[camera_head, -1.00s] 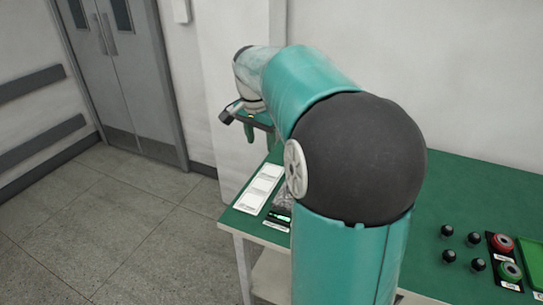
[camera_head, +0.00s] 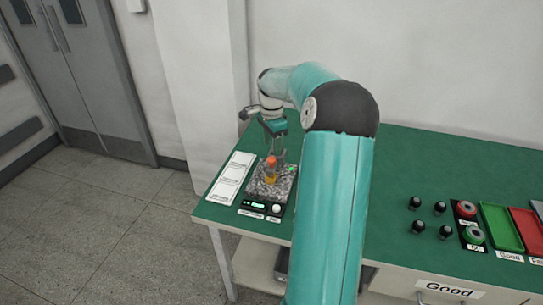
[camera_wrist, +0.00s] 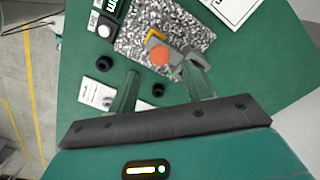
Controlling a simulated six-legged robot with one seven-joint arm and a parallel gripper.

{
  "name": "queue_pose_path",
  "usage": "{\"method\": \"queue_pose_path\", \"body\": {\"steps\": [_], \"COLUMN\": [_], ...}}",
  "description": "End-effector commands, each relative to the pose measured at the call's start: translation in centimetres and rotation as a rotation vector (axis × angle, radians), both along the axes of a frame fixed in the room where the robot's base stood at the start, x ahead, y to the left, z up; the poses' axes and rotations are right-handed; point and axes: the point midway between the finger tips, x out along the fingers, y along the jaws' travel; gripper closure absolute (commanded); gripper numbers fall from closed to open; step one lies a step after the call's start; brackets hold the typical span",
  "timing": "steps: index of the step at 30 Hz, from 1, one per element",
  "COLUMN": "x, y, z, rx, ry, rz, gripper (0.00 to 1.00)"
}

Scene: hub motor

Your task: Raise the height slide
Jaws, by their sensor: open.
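The height gauge stands on a speckled granite plate (camera_head: 262,188) at the left end of the green bench. Its slide has an orange knob (camera_head: 271,161) with a yellow part below it. In the wrist view the orange knob (camera_wrist: 160,55) and yellow part (camera_wrist: 154,38) lie just beyond the fingertips, beside a grey metal piece (camera_wrist: 165,36). My gripper (camera_head: 275,130) hangs above the gauge, pointing down. In the wrist view my gripper (camera_wrist: 161,68) is open and empty, its fingers apart on either side of the knob's line. Whether they touch the gauge cannot be told.
A small black readout box (camera_head: 262,209) with a lit display sits in front of the plate. White label cards (camera_head: 232,178) lie to the left. Black knobs, red and green rings and a green tray (camera_head: 501,228) are on the right. A wall stands behind.

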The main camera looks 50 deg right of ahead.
Motion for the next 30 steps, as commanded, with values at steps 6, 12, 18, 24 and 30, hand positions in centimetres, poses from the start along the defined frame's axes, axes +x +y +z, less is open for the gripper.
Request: {"method": "queue_pose_path", "body": {"steps": [6,12,18,24,30], "x": [0.0,0.1,0.0,0.0,0.0], "y": [0.0,0.0,0.0,0.0,0.0], "z": [-3.9,-5.4,-5.6,-5.6,-5.5], "rx": [0.002,0.0,-0.001,-0.001,-0.001], "ry": [0.002,-0.001,-0.001,0.0,-0.001], "rz": [-0.002,0.0,0.0,0.0,0.0], "gripper": [0.5,0.5,0.5,0.76,1.0]}}
